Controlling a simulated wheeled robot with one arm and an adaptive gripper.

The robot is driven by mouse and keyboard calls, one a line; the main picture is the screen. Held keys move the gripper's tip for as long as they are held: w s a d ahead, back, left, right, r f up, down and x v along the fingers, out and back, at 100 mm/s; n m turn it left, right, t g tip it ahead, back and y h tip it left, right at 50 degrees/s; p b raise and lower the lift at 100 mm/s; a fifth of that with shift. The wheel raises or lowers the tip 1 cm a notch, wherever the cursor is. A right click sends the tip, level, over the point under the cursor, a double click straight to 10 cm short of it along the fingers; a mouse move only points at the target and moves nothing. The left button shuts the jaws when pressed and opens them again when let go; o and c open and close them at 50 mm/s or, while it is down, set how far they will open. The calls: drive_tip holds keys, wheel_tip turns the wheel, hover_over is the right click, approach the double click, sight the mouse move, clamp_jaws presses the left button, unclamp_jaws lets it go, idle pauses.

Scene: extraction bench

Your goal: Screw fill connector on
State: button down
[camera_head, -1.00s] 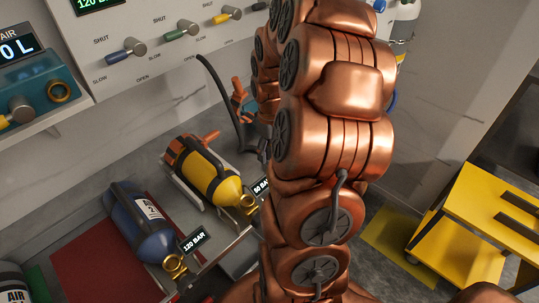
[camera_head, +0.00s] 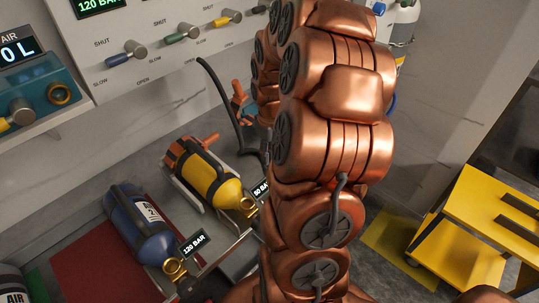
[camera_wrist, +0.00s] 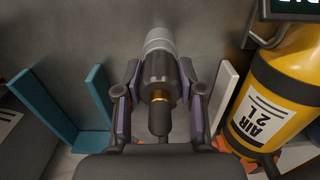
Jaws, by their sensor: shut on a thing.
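In the wrist view, my gripper (camera_wrist: 159,92) is shut on the fill connector (camera_wrist: 159,68), a dark collar with a brass ring below it. A pale grey ribbed end of it points up the picture, away from me. A black hose end (camera_wrist: 159,120) comes out toward me. The grey end shows no visible contact with a valve. The yellow AIR 2L cylinder (camera_wrist: 283,88) lies to the right, apart from the gripper. In the head view, my arm hides the gripper and connector. The yellow cylinder (camera_head: 208,174) there has a brass valve (camera_head: 249,203) at its near end.
A blue cylinder (camera_head: 141,229) lies beside the yellow one, with a brass valve (camera_head: 175,268). A black hose (camera_head: 217,91) hangs from the valve panel (camera_head: 165,40). Teal (camera_wrist: 98,92) and white (camera_wrist: 224,94) uprights flank my gripper. A yellow cart (camera_head: 470,225) stands right.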

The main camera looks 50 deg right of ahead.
sight(271, 148)
drive_tip(key=shift+r, duration=0.15)
drive_tip(key=shift+r, duration=1.9)
drive_tip(key=shift+r+p, duration=0.75)
drive_tip(key=shift+r, duration=2.8)
drive_tip(key=shift+a, duration=0.1)
drive_tip(key=s+a+b, duration=0.1)
drive_tip(key=s+a, duration=0.3)
drive_tip(key=a, duration=0.4)
drive_tip(key=s+a+b, duration=0.2)
drive_tip(key=s+a, duration=0.2)
drive_tip(key=a, duration=0.5)
drive_tip(key=shift+w+b, duration=0.1)
drive_tip(key=shift+b, duration=0.3)
